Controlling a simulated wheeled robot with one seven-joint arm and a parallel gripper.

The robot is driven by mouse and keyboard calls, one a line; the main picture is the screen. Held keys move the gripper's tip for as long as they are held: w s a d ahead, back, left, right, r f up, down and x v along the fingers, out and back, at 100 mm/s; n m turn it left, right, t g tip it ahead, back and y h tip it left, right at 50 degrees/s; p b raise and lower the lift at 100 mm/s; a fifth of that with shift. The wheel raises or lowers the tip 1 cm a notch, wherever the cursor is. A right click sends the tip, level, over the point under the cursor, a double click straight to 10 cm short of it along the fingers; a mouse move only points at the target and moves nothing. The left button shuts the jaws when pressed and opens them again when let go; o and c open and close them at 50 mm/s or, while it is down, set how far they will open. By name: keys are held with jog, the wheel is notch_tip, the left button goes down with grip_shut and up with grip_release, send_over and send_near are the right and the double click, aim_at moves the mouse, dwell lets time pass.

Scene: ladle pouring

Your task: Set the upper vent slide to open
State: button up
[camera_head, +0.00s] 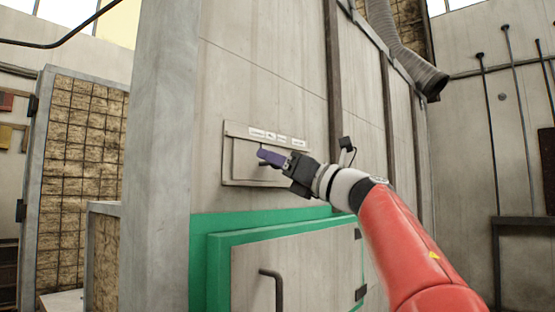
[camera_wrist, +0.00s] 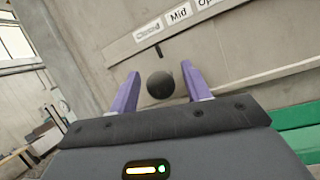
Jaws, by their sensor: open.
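The vent slide panel (camera_head: 228,165) is a framed grey plate on the wall above the green-framed door. White labels (camera_head: 270,135) run along its top; in the wrist view they read "Closed", "Mid" (camera_wrist: 179,14) and a partly cut-off "Op…". A dark round knob (camera_wrist: 160,85) stands out from the slide, below and between the "Closed" and "Mid" labels. My gripper (camera_head: 262,156) has purple fingers and is at the panel. In the wrist view my gripper (camera_wrist: 160,82) is open, with the knob between its fingers and gaps visible on both sides. The head view mostly hides the knob behind the fingers.
A green-framed door (camera_head: 315,262) with a dark handle (camera_head: 275,290) is below the panel. A concrete column (camera_head: 160,150) stands to the left. A flexible duct (camera_head: 395,50) hangs at the upper right. Wall around the panel is mostly flat.

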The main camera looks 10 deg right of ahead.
jog(key=shift+c, duration=0.5)
grip_shut()
jog(key=w+d+p, duration=0.3)
jog(key=w+d, duration=0.1)
jog(key=d, duration=0.3)
jog(key=shift+w, duration=0.4)
jog(key=shift+o, duration=0.5)
grip_release()
jog(key=shift+w, duration=0.1)
jog(key=shift+f, duration=0.1)
jog(key=b+v, duration=0.3)
jog(key=v, duration=0.5)
